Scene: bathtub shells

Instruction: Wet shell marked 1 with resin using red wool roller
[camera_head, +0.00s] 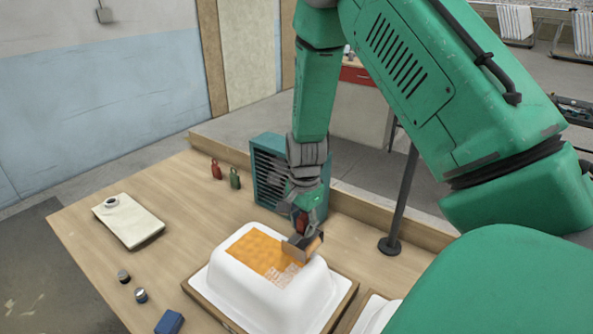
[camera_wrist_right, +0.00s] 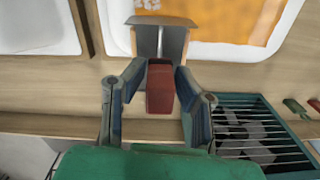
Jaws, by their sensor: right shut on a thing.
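A white upturned shell (camera_head: 235,288) stands on a wooden base at the front of the table; no number is legible on it. Its top is largely orange (camera_head: 255,248), with a pale patch (camera_head: 287,274) at the near right end. My right gripper (camera_head: 302,222) is shut on the red handle (camera_wrist_right: 160,88) of a roller tool (camera_head: 314,245). The tool's head, with a grey-brown guard (camera_wrist_right: 160,22), is over the right end of the shell top; I cannot tell whether it touches. The roller's wool is hidden. My left gripper is out of view.
A teal slatted box (camera_head: 268,178) stands behind the shell. Red (camera_head: 216,169) and green (camera_head: 235,179) bottles, a pale board (camera_head: 128,220), small jars (camera_head: 141,295) and a blue block (camera_head: 169,322) are to the left. Another white shell (camera_head: 372,316) and a black post (camera_head: 400,205) are right.

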